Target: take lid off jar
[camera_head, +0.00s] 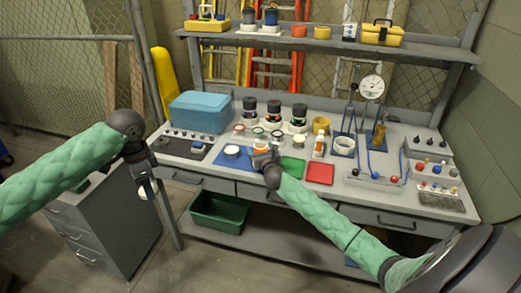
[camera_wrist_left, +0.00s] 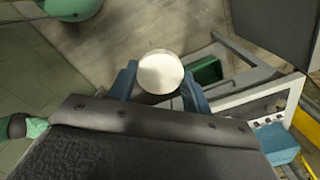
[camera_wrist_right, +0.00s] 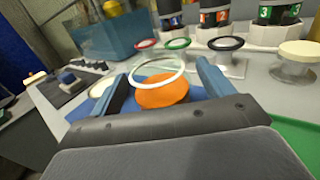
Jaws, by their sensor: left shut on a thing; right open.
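My left gripper (camera_head: 147,180) is shut on a round white lid-like disc (camera_wrist_left: 160,72). It holds the disc in the air left of the bench, above the floor. My right gripper (camera_head: 262,160) is open low over the bench. In the right wrist view, an orange round thing (camera_wrist_right: 163,92) with a pale clear ring (camera_wrist_right: 157,72) above it lies between or just beyond the open fingers. It looks like an open jar with orange contents, but I cannot be sure. A white round piece (camera_head: 232,150) lies on the blue mat (camera_head: 225,160) to the left.
A white-topped clear jar (camera_wrist_right: 297,52) stands at the right of the right wrist view. Red, green and black rings stand behind. A blue cooler (camera_head: 200,112) is at the back left. Green and red mats (camera_head: 320,174) lie right of my gripper. A green bin (camera_head: 218,212) sits below.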

